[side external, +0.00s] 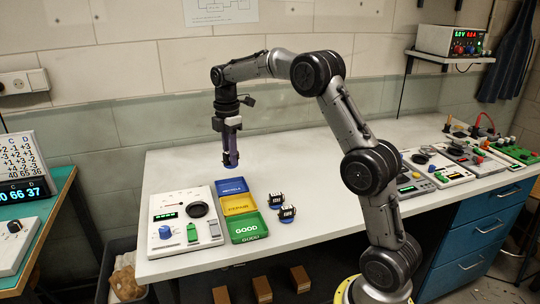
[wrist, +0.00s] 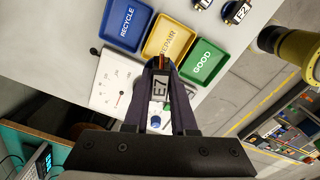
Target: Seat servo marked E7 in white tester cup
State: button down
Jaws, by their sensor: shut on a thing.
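My gripper (side external: 230,158) is shut on a servo and holds it up in the air, behind and above the blue tray in the side view. The white tester (side external: 186,228) lies flat on the bench with a dark round cup (side external: 197,210), a blue knob and a green display. The tester also shows in the wrist view (wrist: 112,88), partly hidden by my fingers; its cup is not clear there.
Beside the tester are a blue RECYCLE tray (side external: 231,187), a yellow REPAIR tray (side external: 238,206) and a green GOOD tray (side external: 247,228). Two other servos (side external: 277,200) (side external: 287,214) stand right of the trays. More testers (side external: 440,168) line the bench at right. The bench middle is clear.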

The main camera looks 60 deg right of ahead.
jog(key=w+a+f+n, duration=0.1)
jog(key=w+a+f, duration=0.1)
jog(key=w+a, duration=0.3)
jog(key=n, duration=0.1)
send_near(197, 211)
jog(key=shift+f, duration=1.9)
jog(key=shift+f, duration=1.1)
dwell(1.9)
jog(key=c, duration=0.7)
grip_release()
jog(key=shift+o, duration=0.2)
jog(key=shift+r, duration=2.5)
